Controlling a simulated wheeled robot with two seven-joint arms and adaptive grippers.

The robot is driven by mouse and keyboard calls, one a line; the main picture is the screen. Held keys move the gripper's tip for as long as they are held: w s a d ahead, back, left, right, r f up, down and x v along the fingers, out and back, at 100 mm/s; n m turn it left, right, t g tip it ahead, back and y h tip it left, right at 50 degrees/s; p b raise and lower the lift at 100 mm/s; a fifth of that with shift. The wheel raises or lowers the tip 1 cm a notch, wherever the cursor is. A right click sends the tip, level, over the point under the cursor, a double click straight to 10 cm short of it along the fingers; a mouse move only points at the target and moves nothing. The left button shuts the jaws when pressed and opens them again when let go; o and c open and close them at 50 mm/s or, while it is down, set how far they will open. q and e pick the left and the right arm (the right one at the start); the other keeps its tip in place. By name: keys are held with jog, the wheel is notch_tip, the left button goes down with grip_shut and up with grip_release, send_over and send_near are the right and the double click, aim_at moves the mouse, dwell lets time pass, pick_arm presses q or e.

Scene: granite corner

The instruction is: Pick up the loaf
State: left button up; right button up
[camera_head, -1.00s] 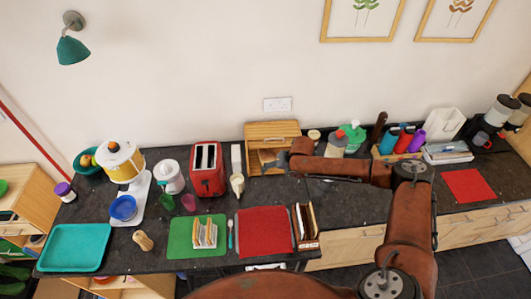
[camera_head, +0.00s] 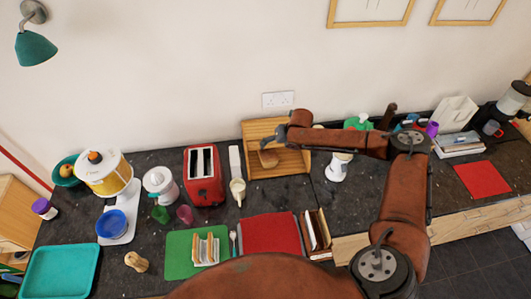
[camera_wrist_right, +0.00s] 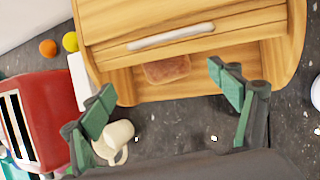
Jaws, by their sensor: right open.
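The loaf is a brown slab (camera_wrist_right: 167,69) in the right wrist view, lying inside the open front of the wooden bread box (camera_wrist_right: 200,88). The box's upper part with its grey handle hides what is behind it. In the head view the bread box (camera_head: 262,128) stands against the wall. My right gripper (camera_wrist_right: 163,86) is open and empty, its two green-padded fingers spread either side of the loaf in the picture, short of it. In the head view the right gripper (camera_head: 281,140) is in front of the box. My left gripper is not in view.
A red toaster (camera_head: 203,176) and a cream jug (camera_head: 238,191) stand left of the box; the jug is close to one finger in the wrist view (camera_wrist_right: 116,138). A white bottle (camera_head: 337,167) stands to the right.

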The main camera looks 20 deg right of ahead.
aim_at(271, 155)
notch_tip(271, 155, down, 4)
jog(key=b, duration=0.2)
jog(key=shift+w+a+r+b, duration=0.15)
jog(key=shift+r+b, duration=0.1)
jog(key=shift+b, duration=0.15)
jog(key=shift+f+b, duration=0.75)
jog(key=shift+f, duration=0.15)
jog(key=shift+w+f, duration=0.1)
jog(key=shift+f, duration=0.1)
jog(key=x, duration=0.2)
jog(key=p+x, duration=0.1)
jog(key=x, duration=0.3)
jog(key=shift+a, duration=0.35)
jog(key=shift+w+f, duration=0.25)
jog(key=shift+f, duration=0.25)
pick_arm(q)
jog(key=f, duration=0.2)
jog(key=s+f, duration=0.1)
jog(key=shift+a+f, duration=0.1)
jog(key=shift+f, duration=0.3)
pick_arm(e)
jog(key=shift+c, duration=0.6)
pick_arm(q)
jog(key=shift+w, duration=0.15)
pick_arm(e)
jog(key=c, duration=1.3)
